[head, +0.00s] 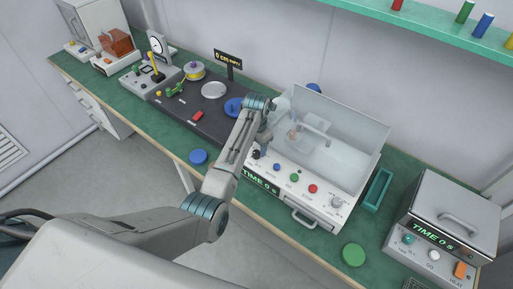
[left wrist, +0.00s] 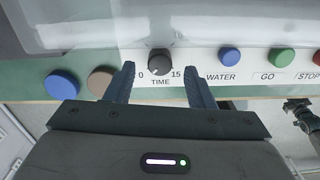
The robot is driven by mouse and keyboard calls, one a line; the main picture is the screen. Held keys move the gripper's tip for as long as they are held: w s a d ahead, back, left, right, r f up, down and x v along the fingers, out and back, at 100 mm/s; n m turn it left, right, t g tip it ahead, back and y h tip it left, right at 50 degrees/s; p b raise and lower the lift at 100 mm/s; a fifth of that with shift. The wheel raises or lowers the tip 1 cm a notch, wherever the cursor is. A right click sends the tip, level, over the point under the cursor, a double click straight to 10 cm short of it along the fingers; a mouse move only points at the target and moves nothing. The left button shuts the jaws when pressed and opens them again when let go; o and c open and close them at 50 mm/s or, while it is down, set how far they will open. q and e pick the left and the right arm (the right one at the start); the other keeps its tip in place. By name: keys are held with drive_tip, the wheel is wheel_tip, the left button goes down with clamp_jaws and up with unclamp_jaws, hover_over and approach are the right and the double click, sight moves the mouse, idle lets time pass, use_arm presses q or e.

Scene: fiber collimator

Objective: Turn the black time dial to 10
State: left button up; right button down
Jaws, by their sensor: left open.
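The black time dial (left wrist: 159,62) shows large in the left wrist view, on the white front panel, between the marks 0 and 15 and above the word TIME. In the head view the dial (head: 256,154) is small, at the left end of the panel of the clear-lidded machine. The machine's green display (head: 260,183) reads TIME 0 s. My left gripper (left wrist: 159,82) is open, its two blue-grey fingers on either side of the dial with gaps on both sides. I cannot tell whether the fingertips reach the dial's depth. My right gripper is not seen.
Blue (head: 277,167), green (head: 294,177) and red (head: 313,188) buttons sit right of the dial. A clear cover (head: 350,140) rises behind the panel. A drawer handle (head: 304,220) is below. Another machine (head: 450,215) reading TIME 0 s stands right.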

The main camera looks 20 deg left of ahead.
sight(256, 152)
use_arm(q)
drive_tip(key=shift+f, duration=1.5)
drive_tip(key=c, duration=1)
